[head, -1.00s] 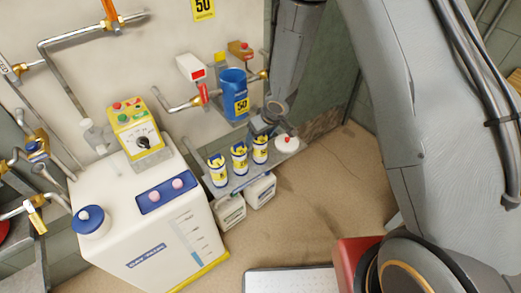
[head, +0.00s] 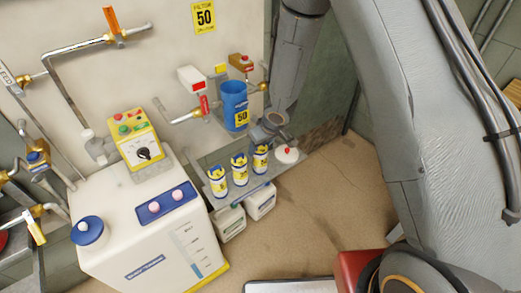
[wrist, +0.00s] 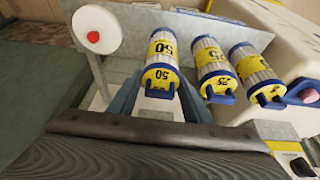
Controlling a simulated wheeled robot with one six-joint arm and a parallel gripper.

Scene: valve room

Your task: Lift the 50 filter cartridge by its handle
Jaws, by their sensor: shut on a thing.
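The 50 filter cartridge (wrist: 162,58) is a pale pleated cylinder with yellow 50 labels and blue ends, standing nearest the white lid in the wrist view. Its blue handle (wrist: 160,84) lies between the fingers of my gripper (wrist: 157,98), which is shut on it. The exact finger contact is partly hidden. In the head view this cartridge (head: 260,160) is the rightmost of three on the grey shelf, with my gripper (head: 264,136) at its top. I cannot tell a gap between cartridge and shelf.
Two 25 cartridges (wrist: 212,65) (wrist: 256,72) stand close beside it. A white lid with a red knob (head: 287,155) is on the other side. A blue housing marked 50 (head: 235,103) and pipes are on the wall behind. A large white tank (head: 150,235) stands left; open floor lies in front.

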